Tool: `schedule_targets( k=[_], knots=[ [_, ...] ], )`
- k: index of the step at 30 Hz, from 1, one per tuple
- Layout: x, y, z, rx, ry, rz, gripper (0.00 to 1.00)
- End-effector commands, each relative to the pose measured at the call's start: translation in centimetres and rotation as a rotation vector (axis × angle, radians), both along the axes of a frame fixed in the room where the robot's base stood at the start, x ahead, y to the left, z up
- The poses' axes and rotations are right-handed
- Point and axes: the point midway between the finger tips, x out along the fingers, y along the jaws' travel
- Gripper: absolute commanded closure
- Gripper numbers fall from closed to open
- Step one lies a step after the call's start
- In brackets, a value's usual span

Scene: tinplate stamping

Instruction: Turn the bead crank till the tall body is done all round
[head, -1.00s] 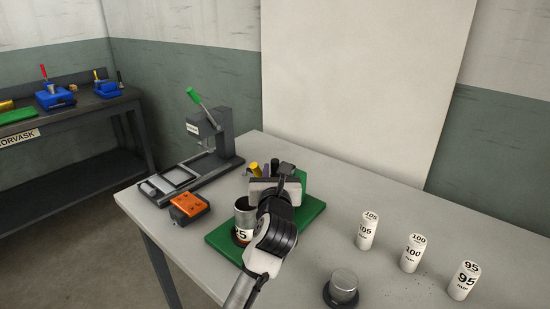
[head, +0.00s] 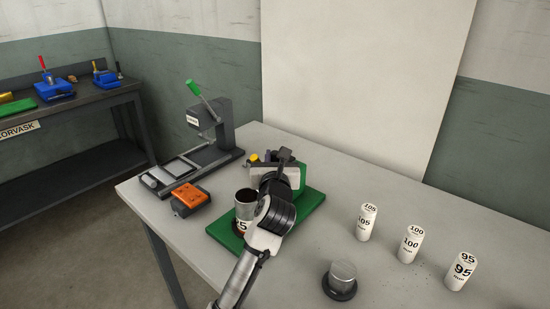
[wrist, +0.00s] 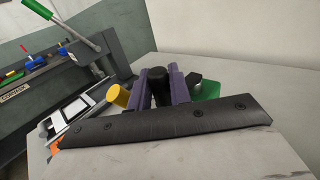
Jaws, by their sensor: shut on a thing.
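The tall body (head: 245,204), an open grey metal can with a label ending in 5, stands upright at the left side of the bead machine. The machine's green base (head: 313,204) lies on the table, and much of the machine is hidden behind my arm. In the wrist view, my gripper's purple fingers (wrist: 160,80) are shut on an upright black grip (wrist: 158,95), apparently the crank handle. In the head view my wrist mostly hides the fingers. A yellow knob (wrist: 118,95) is just left of the fingers. The bead around the can is too small to judge.
A press with a green lever (head: 206,102) and an orange box (head: 190,195) stand at left. White cylinders marked 105 (head: 366,223), 100 (head: 411,244) and 95 (head: 461,271) stand at right. A round metal piece on a dark base (head: 341,279) is at front.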

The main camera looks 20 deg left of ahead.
Motion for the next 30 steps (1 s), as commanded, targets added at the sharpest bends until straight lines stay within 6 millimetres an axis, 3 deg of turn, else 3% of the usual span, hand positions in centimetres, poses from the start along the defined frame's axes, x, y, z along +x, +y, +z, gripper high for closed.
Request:
schedule_targets(
  k=[22, 23, 24, 30],
  knots=[
    [0.38, 0.64, 0.02, 0.000, 0.000, -0.131, 1.00],
    [0.38, 0.64, 0.02, 0.000, 0.000, -0.131, 0.78],
    [0.37, 0.62, 0.03, 0.000, 0.000, -0.131, 0.73],
    [0.37, 0.65, 0.01, 0.000, 0.000, -0.130, 0.73]
  ],
)
